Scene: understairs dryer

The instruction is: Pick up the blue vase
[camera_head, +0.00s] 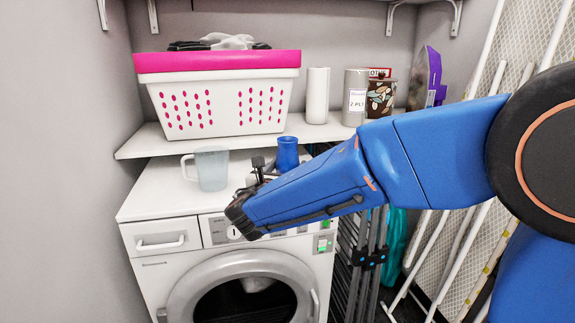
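The blue vase (287,152) is a small blue cylinder with a dark open top, upright on the top of the white machine (160,185), near its right back. Its lower part is hidden behind my arm. My gripper (246,200) is at the end of my blue arm, in front and to the left of the vase. Dark finger parts show there, but I cannot tell whether they are open or shut. I see no contact with the vase.
A translucent jug (211,170) stands left of the vase. A shelf (150,142) behind holds a white and pink laundry basket (215,105), a white cylinder (317,95), a grey canister (355,92) and a patterned tin (381,97). Folded racks (365,255) stand at right. The machine's left front top is clear.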

